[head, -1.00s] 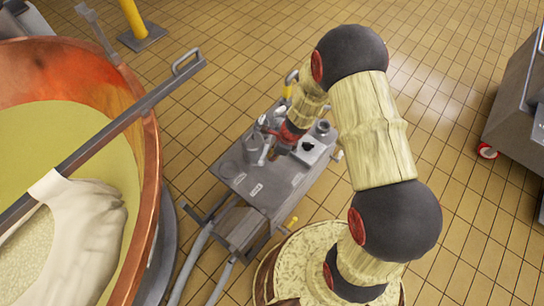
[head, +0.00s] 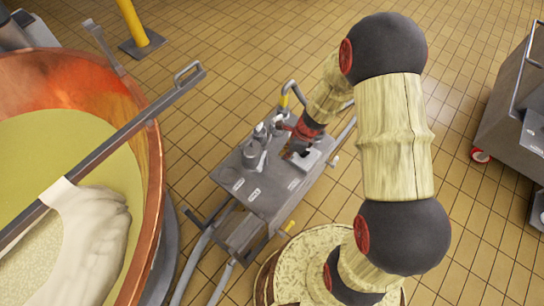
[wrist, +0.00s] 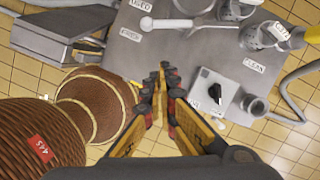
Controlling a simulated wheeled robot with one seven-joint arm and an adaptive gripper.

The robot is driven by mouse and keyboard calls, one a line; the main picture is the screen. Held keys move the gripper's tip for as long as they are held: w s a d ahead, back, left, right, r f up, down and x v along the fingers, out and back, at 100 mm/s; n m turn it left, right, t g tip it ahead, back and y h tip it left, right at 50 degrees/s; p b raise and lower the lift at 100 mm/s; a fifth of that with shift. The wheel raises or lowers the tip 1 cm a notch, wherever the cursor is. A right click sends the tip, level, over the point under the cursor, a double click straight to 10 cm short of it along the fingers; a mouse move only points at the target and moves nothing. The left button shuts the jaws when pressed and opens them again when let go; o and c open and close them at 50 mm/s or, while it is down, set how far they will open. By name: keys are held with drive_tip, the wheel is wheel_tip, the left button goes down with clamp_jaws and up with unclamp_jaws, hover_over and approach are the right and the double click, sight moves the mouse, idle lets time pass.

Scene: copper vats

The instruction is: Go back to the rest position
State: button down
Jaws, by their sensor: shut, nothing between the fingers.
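My gripper (wrist: 165,95) is shut and empty in the wrist view, its dark ribbed fingertips close together and pointing at the grey cart top. In the head view the end of my arm reaches over the metal cart (head: 268,200); the fingers are small and partly hidden there. The cart top also shows in the wrist view (wrist: 165,48), with labels and several metal vessels. A light box with a black knob (wrist: 213,97) sits to the right of the fingers. I cannot tell the exact height of the fingertips above the cart.
A copper vat (head: 152,150) with a metal bar (head: 120,135) and white cloth (head: 92,225) stands at the left. A grey wheeled cart (head: 510,110) is at the right. A yellow post (head: 134,22) stands behind. A wicker-like brown object (wrist: 40,135) is at lower left. Tiled floor lies between.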

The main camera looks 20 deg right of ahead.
idle(0.6)
drive_tip(key=s+a+r+n+g, duration=0.2)
drive_tip(key=s+r+n, duration=0.55)
drive_tip(key=n, duration=0.35)
drive_tip(key=s+r+n+t+h, duration=0.1)
drive_tip(key=s+r+n, duration=0.3)
drive_tip(key=r, duration=0.6)
drive_tip(key=s+d+r+n+t+h, duration=0.1)
drive_tip(key=s+r+n+t, duration=0.2)
drive_tip(key=r, duration=0.8)
drive_tip(key=s+r+n+t+h, duration=0.1)
drive_tip(key=s+r+n, duration=0.3)
drive_tip(key=r, duration=0.6)
drive_tip(key=shift+s+d+r+n+t, duration=0.3)
drive_tip(key=shift+n+t, duration=0.2)
drive_tip(key=shift+n, duration=0.4)
drive_tip(key=c, duration=2.5)
unclamp_jaws()
drive_tip(key=shift+a, duration=0.1)
